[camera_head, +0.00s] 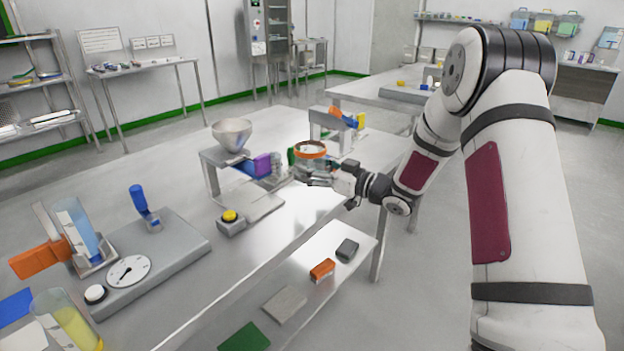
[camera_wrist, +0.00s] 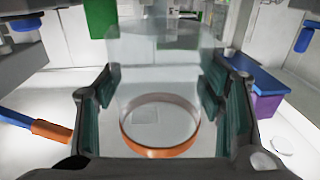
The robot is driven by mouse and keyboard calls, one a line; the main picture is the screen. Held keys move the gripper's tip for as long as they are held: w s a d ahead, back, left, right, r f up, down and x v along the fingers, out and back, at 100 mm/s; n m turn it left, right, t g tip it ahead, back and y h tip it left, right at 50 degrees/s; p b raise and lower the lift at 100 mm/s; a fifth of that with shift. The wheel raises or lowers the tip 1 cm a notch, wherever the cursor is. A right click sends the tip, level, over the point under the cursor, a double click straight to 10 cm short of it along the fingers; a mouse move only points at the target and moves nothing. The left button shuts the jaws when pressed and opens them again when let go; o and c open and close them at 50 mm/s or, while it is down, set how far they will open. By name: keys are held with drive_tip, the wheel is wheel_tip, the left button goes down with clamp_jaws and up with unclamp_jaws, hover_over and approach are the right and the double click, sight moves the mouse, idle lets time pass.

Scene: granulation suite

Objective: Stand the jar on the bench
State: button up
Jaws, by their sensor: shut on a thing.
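A clear jar with an orange band (camera_head: 310,150) is held upright or nearly so at the middle of the head view. In the wrist view the jar (camera_wrist: 160,75) is see-through and its orange ring (camera_wrist: 160,150) faces the camera. My gripper (camera_head: 312,176) is shut on the jar, with one dark finger pad on each side in the wrist view (camera_wrist: 160,110). The steel bench (camera_head: 290,225) lies under and to the left of it. I cannot tell whether the jar's base touches the bench.
A metal funnel on a stand (camera_head: 232,133), a purple box (camera_head: 262,165) and a yellow button box (camera_head: 231,220) are left of the jar. The bench in front is mostly clear.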

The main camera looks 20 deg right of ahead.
drive_tip(key=shift+w, duration=0.25)
drive_tip(key=shift+w+d+f, duration=0.1)
drive_tip(key=shift+w+f, duration=0.15)
drive_tip(key=shift+f, duration=0.05)
drive_tip(key=shift+f+b, duration=0.5)
drive_tip(key=shift+f, duration=0.95)
drive_tip(key=shift+f, duration=0.15)
drive_tip(key=o, duration=1.8)
